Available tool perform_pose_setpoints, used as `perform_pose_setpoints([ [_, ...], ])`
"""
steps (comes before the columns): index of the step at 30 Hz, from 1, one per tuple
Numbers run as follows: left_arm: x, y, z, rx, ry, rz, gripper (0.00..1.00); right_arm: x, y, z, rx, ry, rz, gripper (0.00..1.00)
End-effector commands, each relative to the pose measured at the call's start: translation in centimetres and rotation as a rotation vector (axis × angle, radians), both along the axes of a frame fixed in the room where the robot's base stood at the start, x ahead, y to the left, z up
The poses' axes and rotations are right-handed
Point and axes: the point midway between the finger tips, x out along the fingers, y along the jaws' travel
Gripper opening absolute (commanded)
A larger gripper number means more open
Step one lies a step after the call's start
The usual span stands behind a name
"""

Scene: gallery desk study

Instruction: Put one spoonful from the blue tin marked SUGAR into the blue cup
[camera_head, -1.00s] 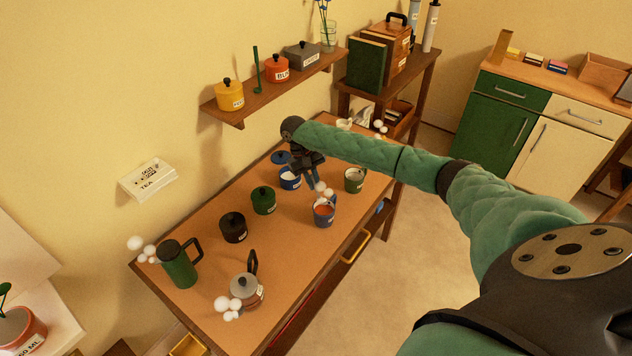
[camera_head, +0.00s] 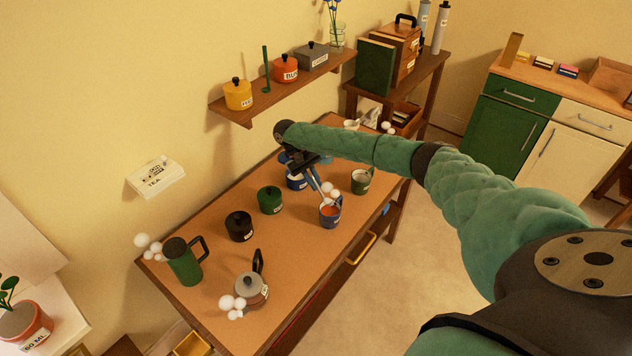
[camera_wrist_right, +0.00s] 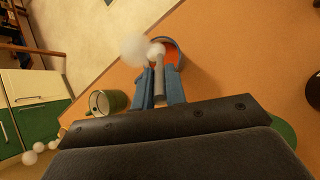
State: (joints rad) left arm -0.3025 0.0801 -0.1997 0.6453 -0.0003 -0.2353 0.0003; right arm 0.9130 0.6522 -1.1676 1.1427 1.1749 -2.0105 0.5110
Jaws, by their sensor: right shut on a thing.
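The blue tin (camera_head: 296,181) stands open on the desk with white contents, partly behind my right gripper. The blue cup (camera_head: 330,217) stands in front of it with reddish-brown liquid inside. My right gripper (camera_head: 314,184) is above and beside the tin, its fingers slanting down toward the cup. In the right wrist view its blue fingers (camera_wrist_right: 161,86) are shut on the grey handle of a spoon (camera_wrist_right: 159,78). The spoon points to the cup (camera_wrist_right: 180,52); white puffs hide its far end, so I cannot tell what it carries. My left gripper is not in view.
A green mug (camera_head: 362,184) stands right of the blue cup. A green tin (camera_head: 270,201), a dark tin (camera_head: 239,227), a grey-lidded pot (camera_head: 250,287) and a tall green jug (camera_head: 184,262) stand to the left. A wall shelf (camera_head: 285,87) holds more tins above.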

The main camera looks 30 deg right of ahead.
Motion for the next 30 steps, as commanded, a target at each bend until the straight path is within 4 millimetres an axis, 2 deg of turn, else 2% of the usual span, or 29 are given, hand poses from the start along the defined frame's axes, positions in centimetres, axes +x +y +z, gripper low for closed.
perform_pose_setpoints([
  [9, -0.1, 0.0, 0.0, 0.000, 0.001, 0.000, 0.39, 0.8, 0.2, -0.5, -0.033, 0.091, 0.000, 0.00],
  [22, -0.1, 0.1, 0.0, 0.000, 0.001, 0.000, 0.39, 0.9, 0.3, -0.7, -0.038, 0.109, 0.000, 0.00],
  [30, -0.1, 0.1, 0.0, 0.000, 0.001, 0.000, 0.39, 1.4, 0.4, -1.3, -0.070, 0.194, -0.001, 0.00],
])
